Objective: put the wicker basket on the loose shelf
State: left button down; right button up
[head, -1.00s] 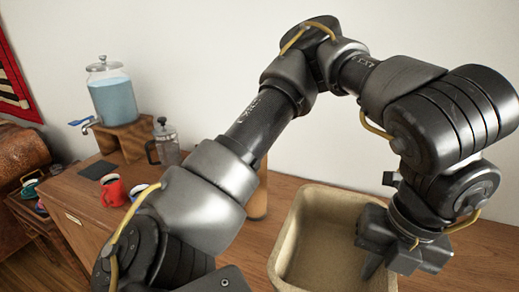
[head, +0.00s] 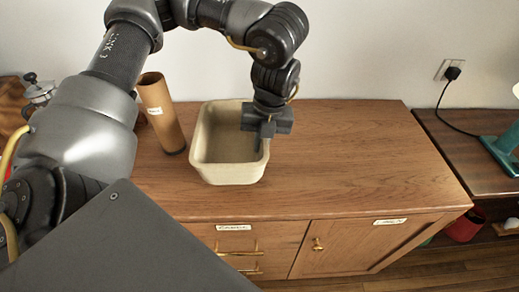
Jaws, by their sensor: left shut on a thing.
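A beige, open, rectangular basket (head: 228,173) with rounded corners stands on the wooden cabinet top, near its back left. It looks empty, and I cannot make out a weave. My left gripper (head: 263,140) reaches down from above and is shut on the basket's right wall at the rim. The basket looks upright; I cannot tell whether it is lifted clear of the wood. No shelf marked as loose can be made out. My right gripper is not in view.
A brown labelled tube (head: 164,118) stands just left of the basket. The cabinet top (head: 350,150) is clear to the right. Further right is a lower wooden surface (head: 465,150) with a teal object (head: 505,152) and a black plug (head: 452,73) on the wall. A red container (head: 465,226) sits below.

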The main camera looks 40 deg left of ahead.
pick_arm(q)
jog(key=shift+w+a+f, duration=0.15)
jog(key=shift+a+f, duration=0.1)
jog(key=shift+f, duration=0.15)
jog(key=shift+w+a+f, duration=0.1)
jog(key=shift+a+f, duration=0.05)
jog(key=shift+f, duration=1.55)
jog(key=shift+f, duration=0.15)
jog(key=c, duration=1.6)
grip_release()
jog(key=shift+o, duration=0.2)
